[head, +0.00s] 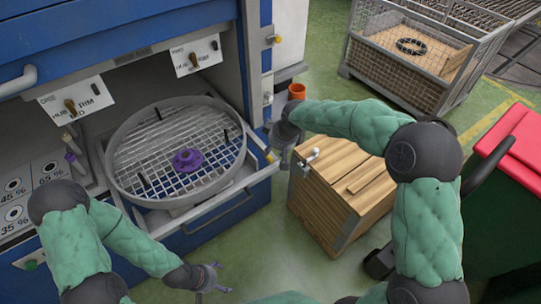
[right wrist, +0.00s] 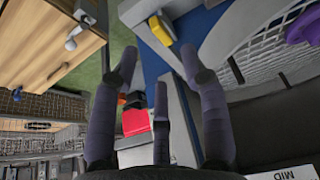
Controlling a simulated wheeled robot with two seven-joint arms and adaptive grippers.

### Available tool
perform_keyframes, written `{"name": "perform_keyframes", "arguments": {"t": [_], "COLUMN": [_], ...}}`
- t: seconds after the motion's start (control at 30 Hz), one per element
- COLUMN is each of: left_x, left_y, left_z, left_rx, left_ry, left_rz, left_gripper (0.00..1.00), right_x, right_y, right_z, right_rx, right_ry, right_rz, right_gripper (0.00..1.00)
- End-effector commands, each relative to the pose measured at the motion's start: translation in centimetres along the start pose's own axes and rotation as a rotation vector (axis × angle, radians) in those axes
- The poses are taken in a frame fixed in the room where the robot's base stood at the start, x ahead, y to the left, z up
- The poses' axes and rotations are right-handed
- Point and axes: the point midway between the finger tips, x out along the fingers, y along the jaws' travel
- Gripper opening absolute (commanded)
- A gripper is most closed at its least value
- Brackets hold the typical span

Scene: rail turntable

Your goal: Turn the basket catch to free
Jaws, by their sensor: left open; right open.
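The round mesh basket (head: 120,140) sits in the pulled-out blue drawer, with a purple knob (head: 187,161) at its middle. A small yellow part (head: 269,157), which looks like the catch, is at the drawer's right front corner; a yellow piece (right wrist: 162,30) on a pale bar also shows in the right wrist view. I cannot read its setting. My right gripper (head: 283,152) is beside that corner, its fingers (right wrist: 158,75) spread, empty and apart from the yellow piece. My left gripper (head: 216,277) is open and empty, low in front of the drawer.
A wooden crate (head: 340,190) with a metal latch stands close right of my right gripper. An orange cup (head: 297,91) is behind it. A wire cage (head: 400,60) and a red-lidded green bin (head: 510,200) stand farther right. Labelled lever panels (head: 195,55) are above the basket.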

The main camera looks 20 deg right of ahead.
Motion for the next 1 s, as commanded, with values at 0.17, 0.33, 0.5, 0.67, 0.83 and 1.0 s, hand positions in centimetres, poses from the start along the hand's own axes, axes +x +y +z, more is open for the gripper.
{"name": "perform_keyframes", "arguments": {"t": [0.17,0.33,0.5,0.67,0.83,1.0], "left_x": [1.1,1.6,1.8,1.8,1.8,1.8], "left_y": [-0.4,-0.6,-0.7,-0.7,-0.7,-0.7], "left_z": [-0.1,-0.1,-0.1,-0.1,-0.1,-0.1], "left_rx": [0.000,0.000,0.000,0.000,0.000,0.000], "left_ry": [0.000,0.000,0.000,0.000,0.000,0.000], "left_rz": [0.000,0.000,0.000,0.000,0.000,0.000], "left_gripper": [0.87,0.87,0.87,0.87,0.87,0.87], "right_x": [3.5,5.6,6.5,6.6,6.5,6.5], "right_y": [0.0,0.0,0.0,0.0,0.0,0.0], "right_z": [0.1,0.1,0.0,0.0,0.0,0.0], "right_rx": [0.000,0.000,0.001,0.001,0.001,0.001], "right_ry": [-0.002,-0.001,0.000,0.001,0.001,0.000], "right_rz": [-0.001,-0.001,0.000,0.000,0.000,0.000], "right_gripper": [0.45,0.45,0.45,0.45,0.37,0.00]}}
